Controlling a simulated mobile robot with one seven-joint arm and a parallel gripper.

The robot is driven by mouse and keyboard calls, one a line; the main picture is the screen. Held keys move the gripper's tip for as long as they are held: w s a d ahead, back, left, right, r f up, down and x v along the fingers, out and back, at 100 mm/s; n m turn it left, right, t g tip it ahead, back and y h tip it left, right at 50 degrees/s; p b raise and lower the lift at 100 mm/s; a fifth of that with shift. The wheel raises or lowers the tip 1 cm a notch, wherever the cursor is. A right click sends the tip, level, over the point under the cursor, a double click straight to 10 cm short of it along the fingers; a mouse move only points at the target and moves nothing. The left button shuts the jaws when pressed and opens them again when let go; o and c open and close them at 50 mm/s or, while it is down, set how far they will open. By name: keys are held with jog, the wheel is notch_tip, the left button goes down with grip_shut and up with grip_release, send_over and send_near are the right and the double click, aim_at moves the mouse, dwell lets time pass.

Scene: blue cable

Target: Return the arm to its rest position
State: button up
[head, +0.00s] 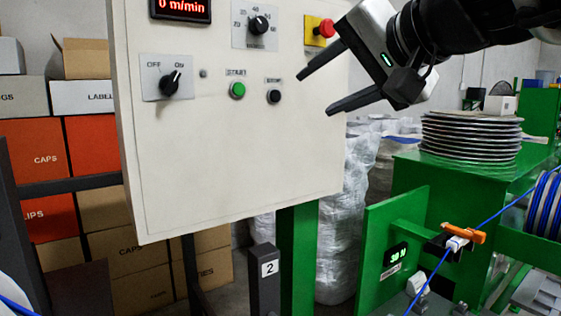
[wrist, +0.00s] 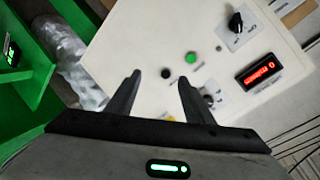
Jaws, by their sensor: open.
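My gripper (head: 316,84) is at the upper right of the head view, in front of the right part of a pale control panel (head: 225,180). Its two dark fingers are spread apart with nothing between them. In the wrist view my gripper (wrist: 157,82) also shows open, with the panel (wrist: 135,45) beyond the fingertips. The green START button (head: 238,90) and the black button (head: 274,96) are left of the fingertips in the head view. The OFF/ON knob (head: 169,83) is turned toward ON. The red display (head: 181,6) reads 0 m/min.
A red stop button (head: 326,28) on yellow is close behind my gripper. A green machine (head: 390,245) with a blue cable (head: 485,222) and an orange lever (head: 465,234) stands lower right. Stacked discs (head: 470,140) lie on green at right. Boxes (head: 38,150) fill the left.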

jog(key=s+d+f+n+g+h, duration=0.2)
jog(key=s+f, duration=0.3)
jog(key=f, duration=0.7)
jog(key=s+d+f+n+g+h, duration=0.15)
jog(key=s+f, duration=0.35)
jog(key=f, duration=0.6)
jog(key=s+d+f+n+g+h, duration=0.1)
jog(key=s+d+f+g+h, duration=0.3)
jog(key=f, duration=0.8)
notch_tip(320, 180, up, 21)
jog(key=s+p, duration=0.2)
jog(key=p, duration=2)
jog(key=shift+a+t+y, duration=0.3)
jog(key=shift+t+y, duration=0.05)
